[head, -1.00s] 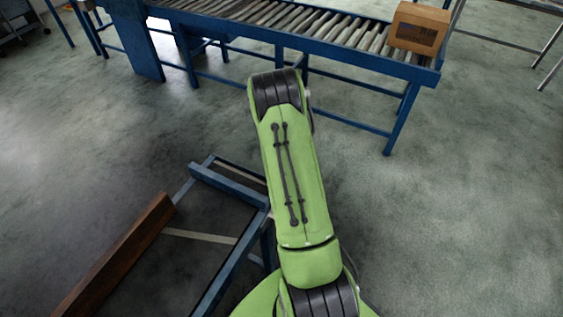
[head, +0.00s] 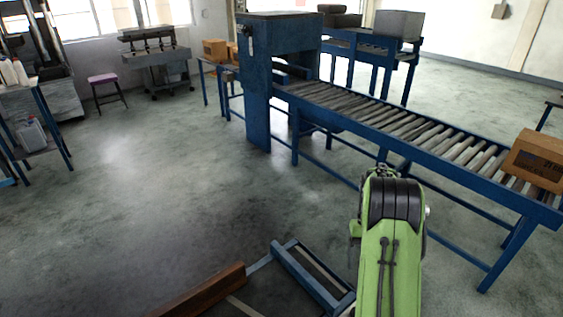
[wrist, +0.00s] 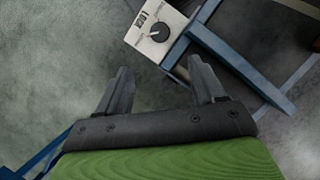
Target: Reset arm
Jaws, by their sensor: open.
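My gripper (wrist: 157,80) shows in the wrist view with its two dark fingers spread apart. It is open, with nothing between the fingers. Just past the fingertips is a pale box with a black dial (wrist: 158,30), beside a blue frame. In the head view my green arm (head: 390,250) rises at the lower right; my gripper is hidden there.
A blue roller conveyor (head: 400,125) crosses the right side with a cardboard box (head: 537,158) on it. A low blue frame (head: 310,275) and a brown beam (head: 205,295) lie left of my arm.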

